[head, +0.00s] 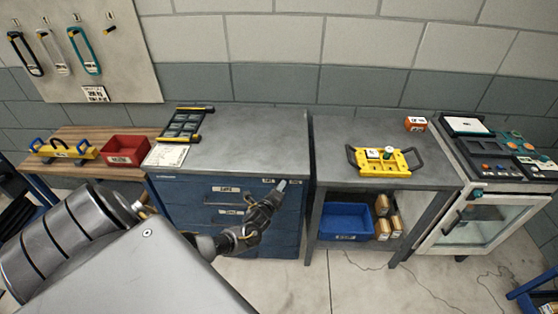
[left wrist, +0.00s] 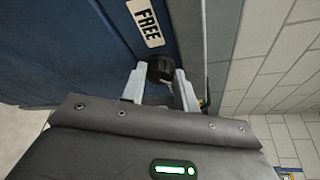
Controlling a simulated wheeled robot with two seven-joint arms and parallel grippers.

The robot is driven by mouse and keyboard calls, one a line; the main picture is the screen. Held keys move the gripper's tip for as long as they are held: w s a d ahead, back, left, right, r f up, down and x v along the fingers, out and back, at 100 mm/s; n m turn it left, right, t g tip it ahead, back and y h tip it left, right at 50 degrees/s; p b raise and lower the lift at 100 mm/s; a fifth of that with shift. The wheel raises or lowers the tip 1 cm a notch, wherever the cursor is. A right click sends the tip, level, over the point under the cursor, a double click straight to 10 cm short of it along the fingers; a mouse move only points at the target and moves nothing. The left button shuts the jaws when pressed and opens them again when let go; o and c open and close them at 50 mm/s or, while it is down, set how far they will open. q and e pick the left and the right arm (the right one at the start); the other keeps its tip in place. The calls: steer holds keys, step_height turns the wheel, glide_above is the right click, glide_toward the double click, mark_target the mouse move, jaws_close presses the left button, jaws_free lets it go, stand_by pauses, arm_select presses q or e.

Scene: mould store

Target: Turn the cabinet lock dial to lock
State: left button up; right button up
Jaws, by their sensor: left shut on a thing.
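The blue cabinet (head: 175,200) stands in the middle of the head view; its blue front (left wrist: 75,45) fills the upper left of the left wrist view. The dark round lock dial (left wrist: 160,68) sits on this front near its edge, beside a white label reading FREE (left wrist: 146,22). My left gripper (head: 279,188) is at the cabinet's upper right corner. In the left wrist view its two pale fingers (left wrist: 158,84) are shut on the dial, one on each side. The dial is too small or hidden to make out in the head view. My right gripper is not in view.
The cabinet's grey top holds a black and yellow tray (head: 184,125) and a paper sheet (head: 166,155). To the right, a workbench (head: 325,150) carries a yellow frame (head: 372,168). A white glass-fronted machine (head: 480,215) stands farther right. Floor in front is clear.

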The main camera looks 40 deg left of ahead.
arm_select(q)
steer(key=o, duration=1)
steer(key=shift+s, duration=0.1)
steer(key=v, duration=1)
steer(key=shift+s+d+b, duration=0.15)
steer(key=shift+s+b, duration=0.1)
steer(key=shift+b, duration=0.1)
